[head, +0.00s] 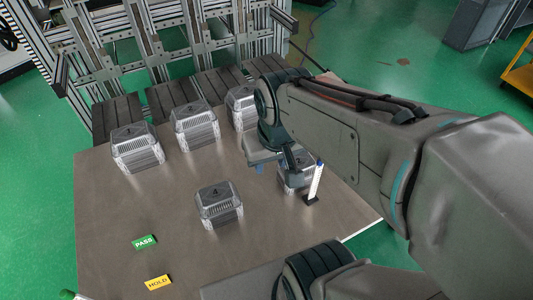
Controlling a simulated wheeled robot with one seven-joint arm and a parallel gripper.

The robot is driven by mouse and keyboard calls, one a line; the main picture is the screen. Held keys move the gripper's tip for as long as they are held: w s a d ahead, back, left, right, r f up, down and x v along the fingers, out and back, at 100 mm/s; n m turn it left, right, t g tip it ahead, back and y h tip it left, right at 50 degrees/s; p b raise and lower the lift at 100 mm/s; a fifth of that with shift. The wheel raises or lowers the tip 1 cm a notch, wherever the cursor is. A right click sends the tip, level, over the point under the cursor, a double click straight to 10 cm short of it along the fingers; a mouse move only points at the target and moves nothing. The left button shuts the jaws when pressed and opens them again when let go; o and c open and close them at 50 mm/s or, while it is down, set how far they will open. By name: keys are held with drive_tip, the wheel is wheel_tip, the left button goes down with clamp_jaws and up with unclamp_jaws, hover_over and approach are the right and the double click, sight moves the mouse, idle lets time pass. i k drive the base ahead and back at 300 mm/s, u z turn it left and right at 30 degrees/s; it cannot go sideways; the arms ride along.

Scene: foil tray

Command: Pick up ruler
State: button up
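A slim white upright strip with fine marks, which looks like the ruler (315,183), stands in a small dark base (311,200) on the table, right of centre in the head view. A small blue piece shows at its top; I cannot tell if it belongs to the ruler or to my gripper. My gripper (288,163) is just left of the ruler's top, above a foil tray stack (291,183). My arm partly hides it. Its fingers are too small and covered to show whether they are open or touching the ruler.
Other foil tray stacks stand on the brown table (110,205): one at front centre (220,207) and several along the back (137,152). A green PASS label (145,242) and a yellow HOLD label (158,283) lie at front left. A metal frame rack (150,40) stands behind.

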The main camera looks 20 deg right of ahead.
sight(310, 198)
drive_tip(key=u, duration=2.65)
drive_tip(key=k, duration=2.4)
drive_tip(key=z, duration=1.2)
drive_tip(key=i, duration=1)
drive_tip(key=z, duration=0.05)
